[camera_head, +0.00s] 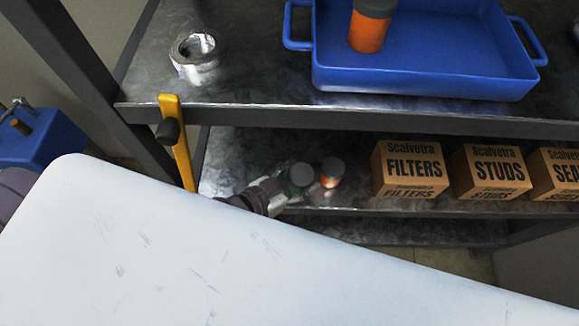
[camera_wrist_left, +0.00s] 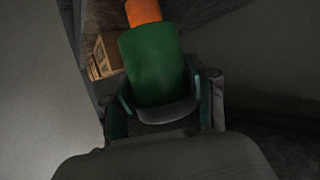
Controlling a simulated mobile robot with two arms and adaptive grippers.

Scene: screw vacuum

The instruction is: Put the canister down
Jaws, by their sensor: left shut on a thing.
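My left gripper (camera_head: 278,192) reaches to the lower shelf (camera_head: 340,202) and is shut on a green canister (camera_head: 299,178) with a grey lid. In the left wrist view the green canister (camera_wrist_left: 155,65) fills the space between the fingers of my left gripper (camera_wrist_left: 165,102). The canister is at the lower shelf, close beside an orange canister (camera_head: 331,172). I cannot tell whether its base touches the shelf. The orange canister also shows just beyond it in the left wrist view (camera_wrist_left: 143,12). My right gripper is out of view.
Several cardboard boxes, including a FILTERS box (camera_head: 408,169) and a STUDS box (camera_head: 490,172), stand to the right on the lower shelf. Above are a blue tray (camera_head: 425,85) with another orange canister (camera_head: 368,32), a silver tape roll (camera_head: 195,55) and a yellow clamp (camera_head: 178,140).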

